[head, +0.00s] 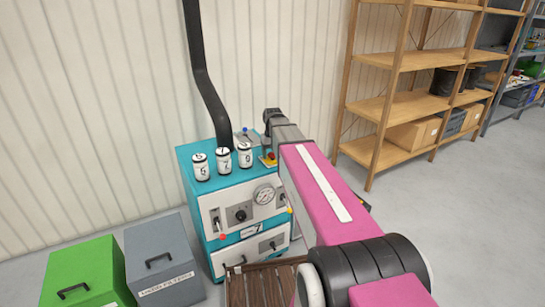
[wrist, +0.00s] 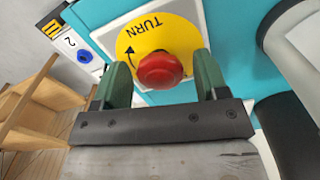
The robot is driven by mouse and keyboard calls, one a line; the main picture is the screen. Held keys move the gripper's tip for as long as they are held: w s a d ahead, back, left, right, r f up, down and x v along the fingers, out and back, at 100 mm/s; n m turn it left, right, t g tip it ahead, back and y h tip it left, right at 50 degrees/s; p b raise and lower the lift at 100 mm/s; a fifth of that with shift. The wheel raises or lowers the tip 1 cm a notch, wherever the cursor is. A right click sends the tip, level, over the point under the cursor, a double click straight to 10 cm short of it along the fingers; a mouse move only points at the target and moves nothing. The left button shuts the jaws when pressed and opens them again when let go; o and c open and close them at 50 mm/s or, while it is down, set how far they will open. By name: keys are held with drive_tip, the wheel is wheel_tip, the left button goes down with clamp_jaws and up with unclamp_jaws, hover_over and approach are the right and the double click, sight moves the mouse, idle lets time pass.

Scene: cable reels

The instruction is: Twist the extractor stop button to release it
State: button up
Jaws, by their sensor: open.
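The red stop button (wrist: 161,70) sits on a round yellow label with the word TURN and a curved arrow, in the upper middle of the wrist view. In the head view the button (head: 271,155) is small, on top of the teal extractor cabinet (head: 220,183). My gripper (wrist: 163,80) is open, with one green finger on each side of the button. Gaps seem to show between fingers and button; I cannot tell whether either touches. In the head view my arm reaches over the cabinet's right side and hides part of it.
Several white numbered canisters (head: 224,161) stand on the cabinet top, left of the button. A black hose (head: 204,80) rises behind them. A green box (head: 85,270) and a grey box (head: 160,262) stand at left. Wooden shelving (head: 400,105) is at right, with bare floor before it.

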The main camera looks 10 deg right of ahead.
drive_tip(key=shift+r, duration=4)
drive_tip(key=shift+s, duration=0.1)
